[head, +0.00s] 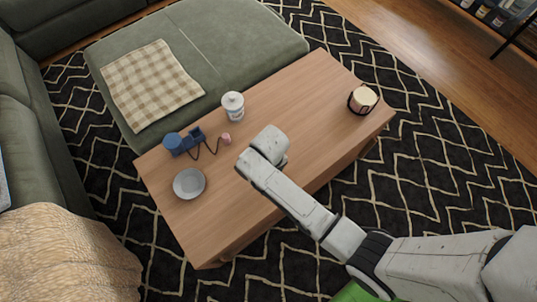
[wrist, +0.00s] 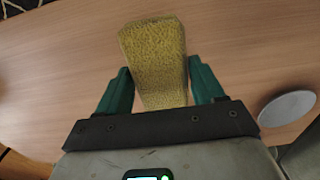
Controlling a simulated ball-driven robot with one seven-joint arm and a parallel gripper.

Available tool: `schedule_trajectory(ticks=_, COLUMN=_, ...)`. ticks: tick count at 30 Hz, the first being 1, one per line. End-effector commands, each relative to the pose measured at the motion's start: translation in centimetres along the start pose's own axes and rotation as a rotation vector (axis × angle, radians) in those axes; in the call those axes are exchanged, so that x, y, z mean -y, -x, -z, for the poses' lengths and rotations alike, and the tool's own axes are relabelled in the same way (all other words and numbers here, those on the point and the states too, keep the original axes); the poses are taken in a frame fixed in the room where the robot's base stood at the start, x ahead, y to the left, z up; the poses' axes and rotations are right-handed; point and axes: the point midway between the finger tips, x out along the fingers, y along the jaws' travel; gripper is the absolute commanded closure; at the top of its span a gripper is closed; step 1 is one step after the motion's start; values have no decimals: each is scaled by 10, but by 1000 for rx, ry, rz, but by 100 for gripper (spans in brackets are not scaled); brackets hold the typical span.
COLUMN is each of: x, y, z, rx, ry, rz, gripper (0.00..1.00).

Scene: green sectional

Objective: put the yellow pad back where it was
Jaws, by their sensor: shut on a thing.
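The yellow pad (wrist: 155,55) is a rough, speckled block in the wrist view. My gripper (wrist: 160,72) has its two green fingers on either side of it, shut on it. The pad's far end reaches out beyond the fingertips, over the wooden table (wrist: 60,75). I cannot tell whether the pad touches the tabletop. In the head view my arm's end is over the middle of the table (head: 310,95), and it hides the fingers and the pad.
A candle holder (head: 362,100) stands at the right end. The tabletop between jar and candle is clear.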

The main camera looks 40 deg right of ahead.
Motion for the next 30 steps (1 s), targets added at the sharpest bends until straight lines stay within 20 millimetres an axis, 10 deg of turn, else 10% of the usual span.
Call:
schedule_trajectory(ticks=21, x=1, y=-40, z=5, rx=1, ry=0, rz=0, gripper=61)
schedule_trajectory(ticks=22, x=1, y=-39, z=5, rx=1, ry=0, rz=0, gripper=30)
schedule_trajectory(ticks=30, x=1, y=-38, z=5, rx=0, ry=0, rz=0, gripper=7)
